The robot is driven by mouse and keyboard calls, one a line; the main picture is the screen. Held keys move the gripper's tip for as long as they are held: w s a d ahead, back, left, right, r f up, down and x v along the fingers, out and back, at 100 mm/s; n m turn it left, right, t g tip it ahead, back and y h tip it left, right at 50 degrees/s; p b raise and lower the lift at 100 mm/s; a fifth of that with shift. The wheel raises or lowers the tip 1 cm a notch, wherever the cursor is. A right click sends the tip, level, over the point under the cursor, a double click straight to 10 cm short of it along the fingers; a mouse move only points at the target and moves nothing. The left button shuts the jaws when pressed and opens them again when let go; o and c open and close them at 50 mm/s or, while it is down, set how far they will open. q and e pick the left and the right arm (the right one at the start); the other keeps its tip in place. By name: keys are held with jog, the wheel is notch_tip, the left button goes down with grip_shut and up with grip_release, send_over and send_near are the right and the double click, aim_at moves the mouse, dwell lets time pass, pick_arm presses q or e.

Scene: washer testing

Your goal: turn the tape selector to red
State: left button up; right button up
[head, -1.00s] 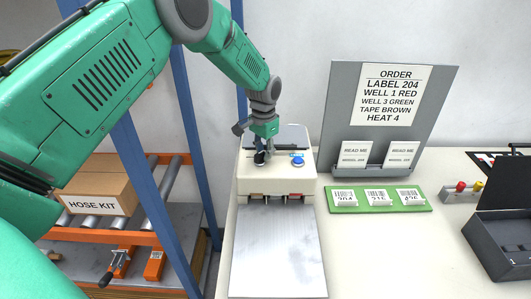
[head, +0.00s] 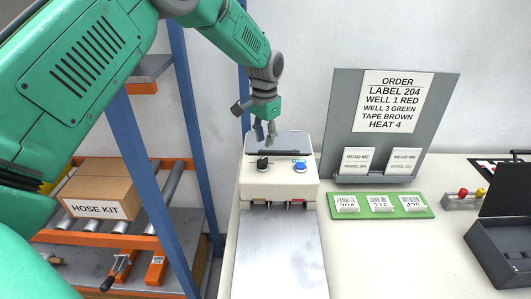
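The tape selector appears to be the black knob (head: 262,163) on top of the cream dispenser box (head: 279,183), left of a blue button (head: 300,167). Its pointer direction is too small to read. My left gripper (head: 264,134) hangs above and behind the knob, clear of it, with its two fingers a little apart and nothing between them. Small brownish and reddish pieces show in the slots at the front of the box. My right gripper does not show.
A metal plate (head: 276,255) lies before the box. A grey board (head: 347,116) carries an order card (head: 393,100) reading "TAPE BROWN". A green label tray (head: 381,205) and a black case (head: 500,252) sit to the right. A blue rack post (head: 155,190) stands left.

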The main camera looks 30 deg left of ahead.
pick_arm(q)
notch_tip(320, 180, up, 4)
jog(key=shift+r, duration=0.2)
dwell(0.4)
